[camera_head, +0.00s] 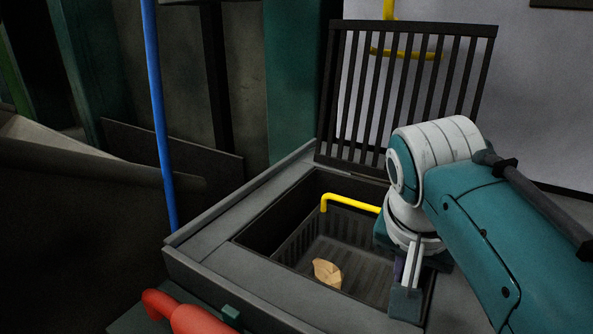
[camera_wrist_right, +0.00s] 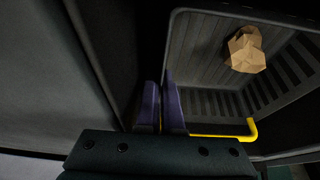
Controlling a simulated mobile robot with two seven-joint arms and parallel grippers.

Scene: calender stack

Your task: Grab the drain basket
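The dark slatted drain basket (camera_head: 350,225) sits inside the open drain pit, with a yellow handle (camera_head: 350,203) rising over its far side. A crumpled brown paper piece (camera_head: 327,272) lies in the basket; it also shows in the right wrist view (camera_wrist_right: 245,50). My right gripper (camera_head: 406,285) points down at the basket's right side. In the right wrist view its purple fingers (camera_wrist_right: 161,90) are close together, with the basket's rim running in between them. The fingertips' contact is partly hidden. My left gripper is in neither view.
The slatted grate (camera_head: 405,95) stands raised behind the pit. The grey pit frame (camera_head: 225,225) surrounds the basket. A blue pole (camera_head: 158,110) stands at the left, and a red pipe-like part (camera_head: 185,315) lies at the bottom left.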

